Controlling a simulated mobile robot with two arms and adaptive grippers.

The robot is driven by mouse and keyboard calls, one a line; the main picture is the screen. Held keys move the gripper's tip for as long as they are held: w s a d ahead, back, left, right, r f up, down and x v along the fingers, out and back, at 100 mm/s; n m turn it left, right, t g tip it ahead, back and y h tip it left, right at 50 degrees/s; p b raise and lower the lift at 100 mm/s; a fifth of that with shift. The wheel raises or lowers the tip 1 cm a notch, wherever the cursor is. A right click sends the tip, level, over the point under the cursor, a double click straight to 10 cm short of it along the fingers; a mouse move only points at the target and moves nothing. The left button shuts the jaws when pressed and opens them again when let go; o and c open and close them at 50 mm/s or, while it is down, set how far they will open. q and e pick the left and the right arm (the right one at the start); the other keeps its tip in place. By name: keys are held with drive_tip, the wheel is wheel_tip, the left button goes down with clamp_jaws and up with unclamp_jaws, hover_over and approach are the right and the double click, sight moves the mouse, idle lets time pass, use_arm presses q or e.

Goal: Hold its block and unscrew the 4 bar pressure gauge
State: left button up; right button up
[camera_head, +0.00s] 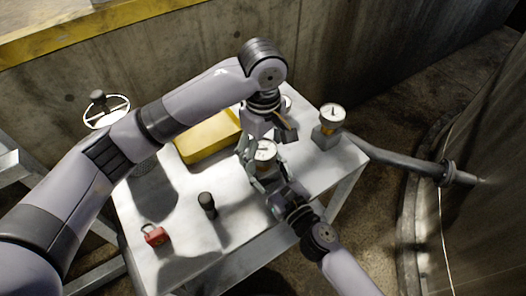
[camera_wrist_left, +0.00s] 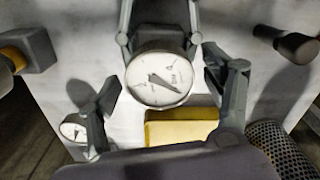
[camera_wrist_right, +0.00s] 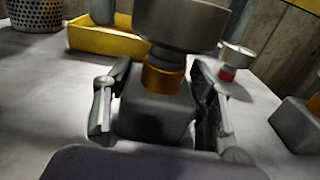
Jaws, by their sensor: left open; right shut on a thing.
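A round white-faced pressure gauge (camera_head: 265,150) stands upright on a grey block (camera_wrist_right: 155,115), joined by a brass fitting (camera_wrist_right: 163,76). My right gripper (camera_wrist_right: 160,125) is shut on that block, one finger on each side. My left gripper (camera_head: 268,138) is open above the gauge. In the left wrist view, the gauge (camera_wrist_left: 158,78) lies between and slightly beyond its spread fingers, with clear gaps on both sides. The dial's printed numbers are too small to read. In the right wrist view, only the gauge's dark underside shows above the fitting.
A second gauge (camera_head: 331,114) stands on its block at the table's right corner. A third gauge (camera_wrist_right: 236,58) with a red fitting is partly hidden behind my left gripper. A yellow tray (camera_head: 200,145), black-topped peg (camera_head: 207,203), red padlock (camera_head: 155,236) and mesh basket (camera_wrist_left: 282,150) are nearby.

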use_arm(q)
drive_tip(key=m, duration=2)
drive_tip(key=shift+m, duration=0.3)
drive_tip(key=shift+c, duration=0.6)
drive_tip(key=c, duration=1.2)
drive_tip(key=n, duration=0.5)
drive_tip(key=shift+n, duration=0.3)
